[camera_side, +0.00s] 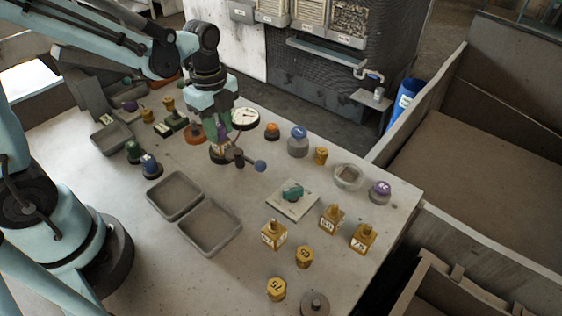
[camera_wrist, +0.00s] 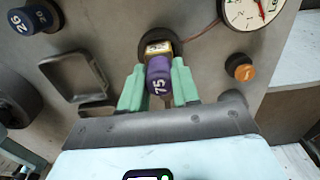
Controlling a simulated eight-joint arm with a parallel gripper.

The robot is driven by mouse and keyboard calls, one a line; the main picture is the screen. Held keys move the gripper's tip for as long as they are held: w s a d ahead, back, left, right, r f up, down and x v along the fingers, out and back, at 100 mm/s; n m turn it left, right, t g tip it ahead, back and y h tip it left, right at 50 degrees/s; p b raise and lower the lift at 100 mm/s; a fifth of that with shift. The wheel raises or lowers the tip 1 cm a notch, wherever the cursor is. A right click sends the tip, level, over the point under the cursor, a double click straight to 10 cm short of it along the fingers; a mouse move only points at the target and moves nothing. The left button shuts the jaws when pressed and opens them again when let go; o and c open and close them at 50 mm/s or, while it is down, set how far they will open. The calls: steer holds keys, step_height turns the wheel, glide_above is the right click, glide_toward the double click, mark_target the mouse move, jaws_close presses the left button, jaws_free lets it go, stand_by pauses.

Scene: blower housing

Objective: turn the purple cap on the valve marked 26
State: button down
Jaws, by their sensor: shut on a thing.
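A purple cap (camera_wrist: 160,82) sits between the two green fingers of my gripper (camera_wrist: 159,88) in the wrist view. Behind the cap is a brass-coloured block with a pale label (camera_wrist: 158,47), too small to read surely, on a dark round base. My gripper (camera_side: 219,127) is shut on this cap, pointing down in the side view, where the fingers and arm mostly hide the cap.
A white dial gauge (camera_side: 245,118) and an orange knob (camera_side: 272,131) are close to the gripper. A lever with a blue ball (camera_side: 260,166) sticks out beside it. Two grey trays (camera_side: 210,228) lie nearer the front. Several yellow valves stand to the right.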

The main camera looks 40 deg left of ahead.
steer(key=n, duration=0.4)
stand_by(0.3)
steer(key=n, duration=0.3)
steer(key=shift+n, duration=0.5)
steer(key=shift+n, duration=2)
